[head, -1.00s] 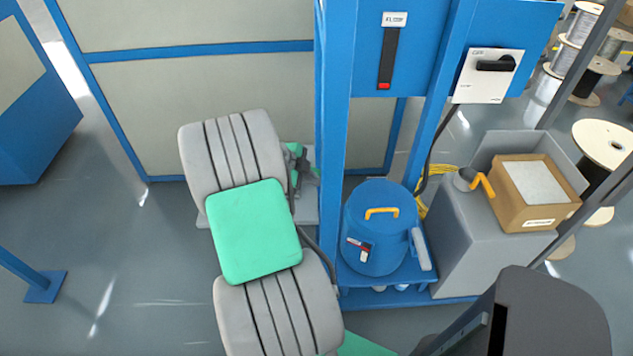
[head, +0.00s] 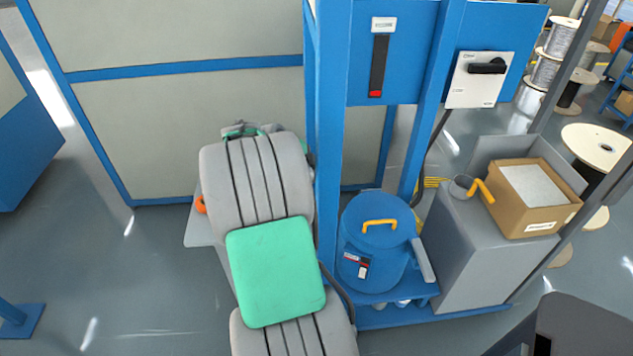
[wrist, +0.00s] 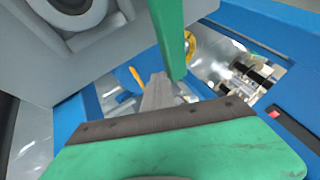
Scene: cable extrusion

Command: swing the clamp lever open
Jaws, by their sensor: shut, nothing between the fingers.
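My gripper is at the far end of my grey arm in the head view, mostly hidden behind it. In the wrist view my gripper (wrist: 158,78) shows as grey fingers, shut and empty, beyond a dark strip and a green cover. A green bar (wrist: 167,35) comes down from the top edge close beside the fingers. I cannot tell whether it touches them or whether it is the clamp lever. In the head view a grey lever-like piece (head: 423,260) hangs on the right side of a blue drum (head: 372,245), apart from my gripper.
A blue post (head: 328,150) stands right of my arm. A panel with a black rotary switch (head: 486,67) is beyond it. A cardboard box (head: 525,222) sits on a grey cabinet (head: 468,250). The wrist view shows a large grey housing (wrist: 40,70).

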